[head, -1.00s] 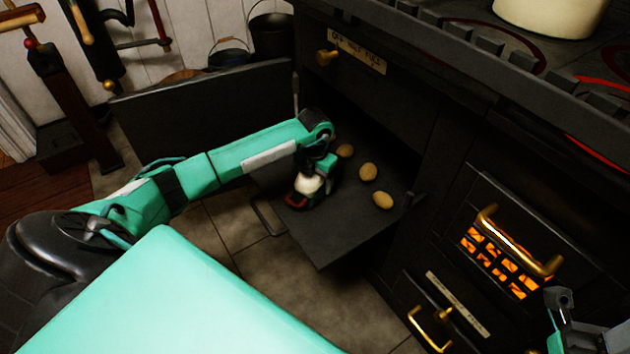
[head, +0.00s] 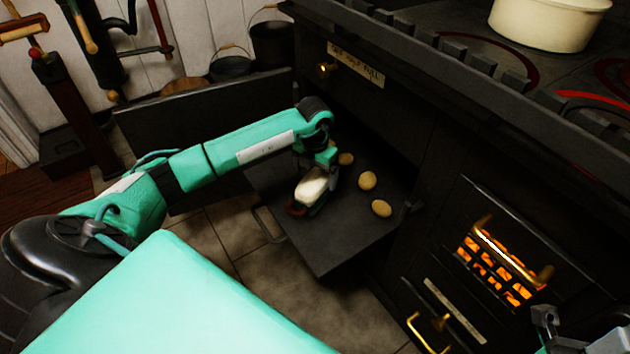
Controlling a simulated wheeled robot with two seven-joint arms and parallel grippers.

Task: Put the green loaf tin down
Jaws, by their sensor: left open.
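My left gripper (head: 304,203) points down at the tin from the end of the teal arm. Its jaws are open around or beside the tin; the fingers are small and partly hidden. My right gripper (head: 548,325) shows only partly at the bottom right corner, and its jaws are unclear.
Several brown, egg-shaped items, one here (head: 367,180), lie on the shelf right of the tin. An open dark door (head: 190,125) stands behind my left arm. The glowing firebox grate (head: 497,270) is at right. The shelf's front is bare.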

